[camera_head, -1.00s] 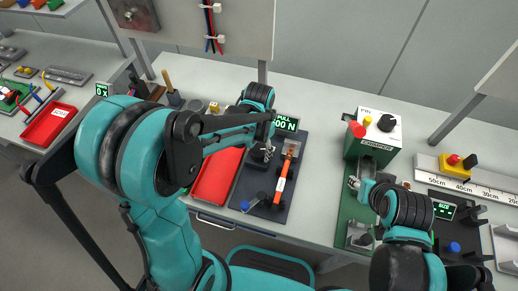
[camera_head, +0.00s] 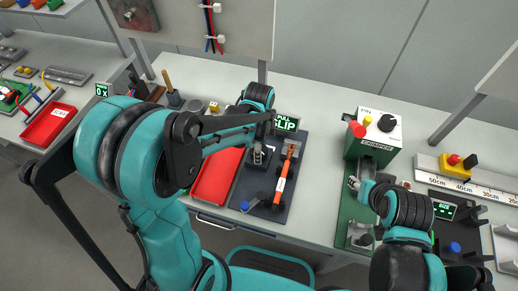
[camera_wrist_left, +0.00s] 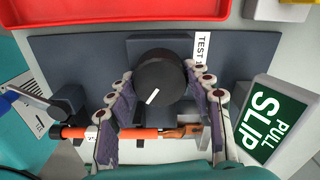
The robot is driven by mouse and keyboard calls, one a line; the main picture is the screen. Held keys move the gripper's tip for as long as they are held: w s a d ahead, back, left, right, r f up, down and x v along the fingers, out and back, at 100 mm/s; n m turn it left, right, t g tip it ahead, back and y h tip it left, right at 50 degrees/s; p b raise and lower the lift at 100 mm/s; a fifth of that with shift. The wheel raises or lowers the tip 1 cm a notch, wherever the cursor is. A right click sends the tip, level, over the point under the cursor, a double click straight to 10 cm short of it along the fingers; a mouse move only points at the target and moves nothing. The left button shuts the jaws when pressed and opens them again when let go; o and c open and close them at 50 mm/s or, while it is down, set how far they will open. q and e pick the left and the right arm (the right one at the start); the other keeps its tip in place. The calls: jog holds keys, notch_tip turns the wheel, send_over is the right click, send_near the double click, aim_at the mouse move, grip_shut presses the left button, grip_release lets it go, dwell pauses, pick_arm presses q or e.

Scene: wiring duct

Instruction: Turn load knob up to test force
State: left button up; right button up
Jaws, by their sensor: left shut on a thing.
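The load knob (camera_wrist_left: 160,76) is a round black knob with a white line, on the dark pull tester (camera_wrist_left: 75,55). My left gripper (camera_wrist_left: 163,100) has its fingers on both sides of the knob and is shut on it; in the head view (camera_head: 262,152) it is over the tester's far end. The white line points to the lower left in the wrist view. The tester's display (camera_wrist_left: 275,118) reads "PULL SLIP". An orange wire (camera_head: 282,180) with a copper-coloured end lies along the tester. My right gripper (camera_head: 358,184) is at the crimper; its fingers are too small to judge.
A red tray (camera_head: 216,178) lies left of the tester. The crimper (camera_head: 372,135) with red and black knobs stands to the right on a green base. A ruler strip (camera_head: 470,184) and a dark size gauge (camera_head: 450,230) are at the far right. Bench between tester and crimper is clear.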

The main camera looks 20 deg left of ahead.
pick_arm(q)
jog(key=m, duration=0.6)
jog(key=shift+m, duration=0.3)
jog(key=m, duration=0.5)
jog(key=shift+m, duration=0.4)
jog(key=o, duration=1.2)
jog(key=shift+c, duration=0.2)
notch_tip(320, 180, up, 12)
dwell(0.4)
